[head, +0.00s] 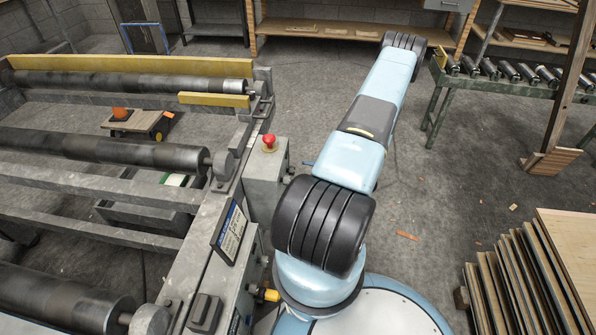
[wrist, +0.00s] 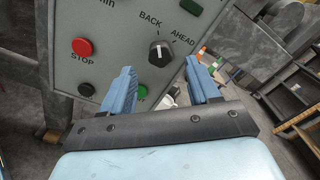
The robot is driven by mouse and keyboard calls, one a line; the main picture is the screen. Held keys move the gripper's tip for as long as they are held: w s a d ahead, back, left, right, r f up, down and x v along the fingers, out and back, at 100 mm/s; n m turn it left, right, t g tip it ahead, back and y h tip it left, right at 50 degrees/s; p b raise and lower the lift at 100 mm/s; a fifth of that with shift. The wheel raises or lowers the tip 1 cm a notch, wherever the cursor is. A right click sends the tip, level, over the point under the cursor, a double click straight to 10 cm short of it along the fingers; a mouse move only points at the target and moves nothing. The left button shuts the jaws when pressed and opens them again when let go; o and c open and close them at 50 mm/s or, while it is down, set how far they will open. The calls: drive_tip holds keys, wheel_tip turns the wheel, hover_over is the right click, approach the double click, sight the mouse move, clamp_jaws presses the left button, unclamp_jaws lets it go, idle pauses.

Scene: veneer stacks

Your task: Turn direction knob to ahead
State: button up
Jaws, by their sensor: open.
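The direction knob (wrist: 160,52) is a round black knob with a white line, on a grey control panel (wrist: 115,45) tilted in the wrist view. The line points roughly upward in the picture, closer to the BACK label (wrist: 150,19) than to the AHEAD label (wrist: 183,36). My gripper (wrist: 160,64) is open, with one blue finger on each side of the knob's lower part in the picture. I see no clear contact, and depth is hard to judge. In the head view my arm hides the gripper and knob.
A red STOP button (wrist: 82,47) and a dark button (wrist: 87,90) are left of the knob; a green one (wrist: 140,92) is partly behind the left finger. A red mushroom button (head: 269,141) tops a grey post by the rollers (head: 110,148). Leaning veneer sheets (head: 515,275) stand right.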

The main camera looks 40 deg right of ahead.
sight(291, 171)
drive_tip(key=shift+x, duration=2.45)
drive_tip(key=shift+c, duration=0.2)
